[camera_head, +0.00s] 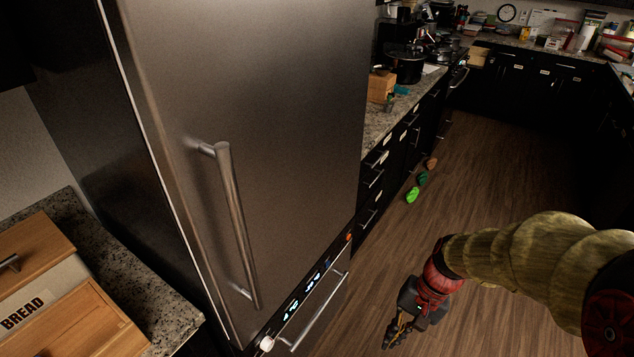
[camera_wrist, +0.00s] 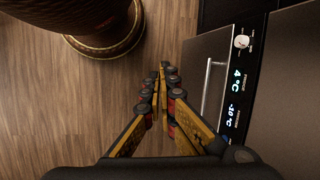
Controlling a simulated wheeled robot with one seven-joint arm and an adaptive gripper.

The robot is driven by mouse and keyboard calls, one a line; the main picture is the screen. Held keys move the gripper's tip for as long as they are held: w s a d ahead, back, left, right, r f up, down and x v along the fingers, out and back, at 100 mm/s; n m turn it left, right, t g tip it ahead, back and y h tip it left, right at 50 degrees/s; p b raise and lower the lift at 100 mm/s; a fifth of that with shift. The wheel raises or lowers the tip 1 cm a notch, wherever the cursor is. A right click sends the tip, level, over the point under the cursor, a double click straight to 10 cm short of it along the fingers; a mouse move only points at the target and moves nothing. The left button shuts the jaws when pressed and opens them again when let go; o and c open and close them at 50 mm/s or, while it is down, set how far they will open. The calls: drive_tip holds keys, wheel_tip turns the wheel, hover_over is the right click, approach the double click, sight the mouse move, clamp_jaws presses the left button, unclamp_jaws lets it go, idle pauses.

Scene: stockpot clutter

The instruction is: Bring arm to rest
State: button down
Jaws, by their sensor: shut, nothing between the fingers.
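My gripper (camera_head: 391,339) hangs over the wooden floor at the lower right of the head view, to the right of the steel fridge (camera_head: 270,90). My arm, in a yellowish sleeve with a red band at the wrist, reaches in from the right edge. In the wrist view my gripper (camera_wrist: 163,68) has its yellow and black fingers drawn together, with nothing between them. The fridge's lower drawer (camera_wrist: 215,85) with its bar handle is just right of the fingers in that view, and the fingers look apart from it.
Green and brown items (camera_head: 412,195) lie on the floor by the black cabinets. A counter with a black pot (camera_head: 404,65) and a wooden block (camera_head: 381,87) runs behind the fridge. A bread box (camera_head: 45,300) stands at the left. The middle floor (camera_head: 480,190) is clear.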

drive_tip(key=s+d+r+n+t+h, duration=0.1)
drive_tip(key=s+r+n+t, duration=0.1)
drive_tip(key=r, duration=0.8)
drive_tip(key=s+r+n+t+h, duration=0.2)
drive_tip(key=s+r+n+t, duration=0.1)
drive_tip(key=r, duration=0.7)
drive_tip(key=shift+s+d+r+t+h, duration=0.15)
drive_tip(key=shift+s+d+t+h, duration=0.2)
drive_tip(key=shift+s+t, duration=0.55)
drive_tip(key=c, duration=2.6)
unclamp_jaws()
drive_tip(key=shift+w, duration=0.2)
